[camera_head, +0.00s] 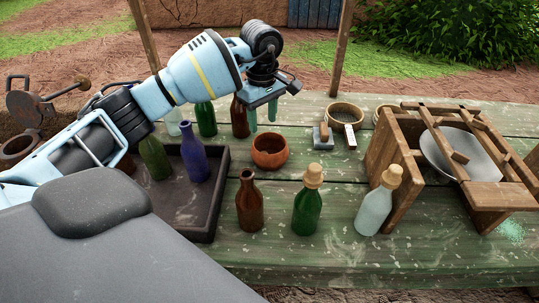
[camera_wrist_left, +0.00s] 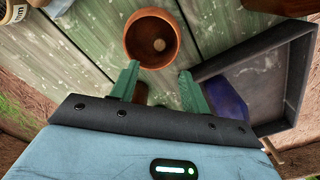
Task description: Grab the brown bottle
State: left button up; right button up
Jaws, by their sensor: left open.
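One brown bottle (camera_head: 250,203) stands upright on the green table, in front of the clay bowl and right of the tray; what seems to be part of it shows at the top edge of the left wrist view (camera_wrist_left: 262,5). A second brown bottle (camera_head: 239,118) stands farther back, just left of my left gripper (camera_head: 263,113). My left gripper is open, fingers pointing down, behind the bowl. In the left wrist view, a dark brown shape (camera_wrist_left: 141,92) shows between the fingers, mostly hidden by the gripper; I cannot tell if it touches them. My right gripper is out of view.
A clay bowl (camera_head: 270,152) is close to the left gripper. A dark tray (camera_head: 208,228) holds a blue bottle (camera_head: 194,155) and a green one (camera_head: 154,158). Corked green (camera_head: 307,208) and pale (camera_head: 374,208) bottles stand right of the front brown bottle. A wooden frame (camera_head: 398,150) is at right.

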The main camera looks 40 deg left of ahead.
aim_at(248, 200)
jog(key=k, duration=1)
